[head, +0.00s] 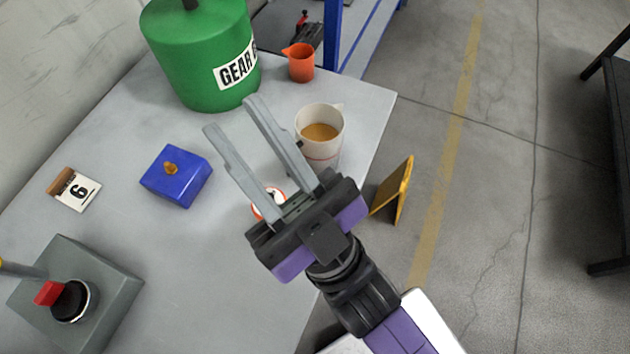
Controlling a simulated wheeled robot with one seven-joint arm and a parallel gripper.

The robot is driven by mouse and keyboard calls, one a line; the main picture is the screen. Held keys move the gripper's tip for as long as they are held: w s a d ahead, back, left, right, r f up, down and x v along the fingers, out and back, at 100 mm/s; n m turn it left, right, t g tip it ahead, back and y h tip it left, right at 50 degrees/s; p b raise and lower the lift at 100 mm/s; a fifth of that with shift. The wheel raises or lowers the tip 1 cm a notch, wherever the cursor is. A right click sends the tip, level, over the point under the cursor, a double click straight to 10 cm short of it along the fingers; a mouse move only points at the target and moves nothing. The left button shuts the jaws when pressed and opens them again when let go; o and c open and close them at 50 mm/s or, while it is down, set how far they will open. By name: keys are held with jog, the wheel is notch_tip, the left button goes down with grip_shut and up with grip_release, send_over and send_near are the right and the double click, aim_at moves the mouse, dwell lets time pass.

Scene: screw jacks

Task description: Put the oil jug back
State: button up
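A white translucent jug (309,118) with amber oil inside stands upright on the grey table near its right edge. My gripper (231,113) reaches over the table just left of the jug. Its two long grey fingers are apart with nothing visible between them. The right finger appears beside the jug; I cannot tell whether they touch. The gripper body hides part of the space below the jug. A round red-and-white marking (266,208) shows on the table, partly hidden by the fingers. A smaller orange jug (300,64) stands behind the white one.
A large green drum (198,50) labelled GEAR stands at the back. A blue block (176,178) with a brass knob, a number 6 card (76,191) and a grey box (112,296) with a red handle lie left. A yellow sign (393,190) stands on the floor right.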

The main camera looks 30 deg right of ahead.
jog(key=s+d+f+m+g+h, duration=0.2)
jog(key=s+d+f+g+h, duration=0.2)
jog(key=f, duration=0.8)
jog(key=s+d+f+m+g+h, duration=0.2)
jog(key=s+d+f+g+h, duration=0.1)
jog(key=s+d+f+g, duration=0.5)
jog(key=s+d+f, duration=0.2)
jog(key=s+f, duration=0.1)
jog(key=f, duration=0.1)
jog(key=shift+s+d+f+m+h, duration=0.3)
jog(key=shift+m+h, duration=0.1)
